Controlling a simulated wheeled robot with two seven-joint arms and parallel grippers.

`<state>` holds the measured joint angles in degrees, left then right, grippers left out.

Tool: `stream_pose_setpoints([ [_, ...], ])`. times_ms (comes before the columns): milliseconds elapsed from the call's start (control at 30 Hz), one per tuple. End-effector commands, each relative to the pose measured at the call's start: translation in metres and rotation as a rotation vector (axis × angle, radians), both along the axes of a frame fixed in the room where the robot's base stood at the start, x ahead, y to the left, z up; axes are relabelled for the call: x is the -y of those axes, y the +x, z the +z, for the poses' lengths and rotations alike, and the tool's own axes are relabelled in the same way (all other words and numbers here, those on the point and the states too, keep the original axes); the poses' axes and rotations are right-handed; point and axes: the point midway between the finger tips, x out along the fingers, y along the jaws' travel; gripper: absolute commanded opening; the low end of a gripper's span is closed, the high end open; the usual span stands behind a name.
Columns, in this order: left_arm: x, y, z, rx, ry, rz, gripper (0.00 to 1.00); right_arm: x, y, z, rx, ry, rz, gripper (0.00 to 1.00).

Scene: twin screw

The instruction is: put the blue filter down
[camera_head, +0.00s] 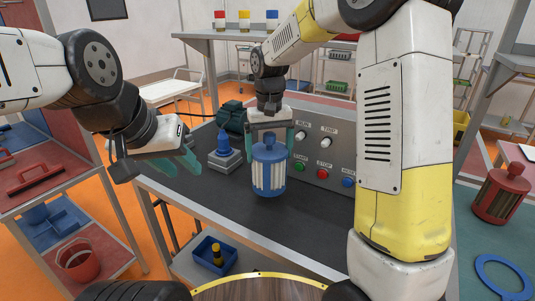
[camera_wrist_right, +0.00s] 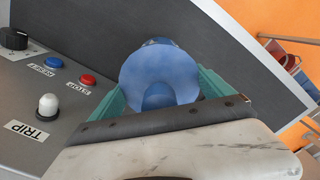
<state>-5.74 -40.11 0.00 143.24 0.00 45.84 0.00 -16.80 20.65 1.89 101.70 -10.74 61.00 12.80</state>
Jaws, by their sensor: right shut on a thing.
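The blue filter (camera_head: 268,172), a blue-capped cylinder with pale ribbed sides, is upright in my right gripper (camera_head: 269,138). The teal fingers are shut on its upper part from both sides. It is over the dark bench top (camera_head: 300,226); whether its base touches the top I cannot tell. In the right wrist view the filter's round blue cap (camera_wrist_right: 158,75) lies between the fingers and hides most of its body. My left gripper (camera_head: 188,156) is open and empty, left of the filter, near the bench's left edge.
A grey block with a blue cone (camera_head: 223,147) stands left of the filter. A control panel (camera_head: 325,155) with coloured buttons stands behind and right. A red filter (camera_head: 501,194) and blue ring (camera_head: 503,277) lie on the right table. The front bench top is clear.

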Motion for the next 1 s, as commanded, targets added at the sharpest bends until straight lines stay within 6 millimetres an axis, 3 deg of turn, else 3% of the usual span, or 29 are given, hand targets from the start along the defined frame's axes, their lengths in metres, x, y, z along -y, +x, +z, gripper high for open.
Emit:
stream_pose_setpoints([
  [200,0.000,0.000,0.000,0.000,0.000,0.000,0.36,0.002,0.016,-0.002,-0.001,0.000,-0.001,0.18],
  [433,0.000,0.000,0.000,0.000,0.000,0.000,0.36,0.002,0.013,-0.035,-0.002,0.000,0.000,0.18],
  [800,0.000,0.000,0.000,0.000,0.000,0.000,0.36,0.002,0.013,-0.040,0.000,0.000,0.000,0.18],
  [833,0.000,0.000,0.000,0.000,0.000,0.000,0.36,0.002,0.013,-0.040,-0.001,0.000,0.000,0.97],
  [1000,0.000,0.000,0.000,0.000,0.000,0.000,0.36,0.002,0.013,-0.040,-0.001,0.000,0.000,1.00],
])
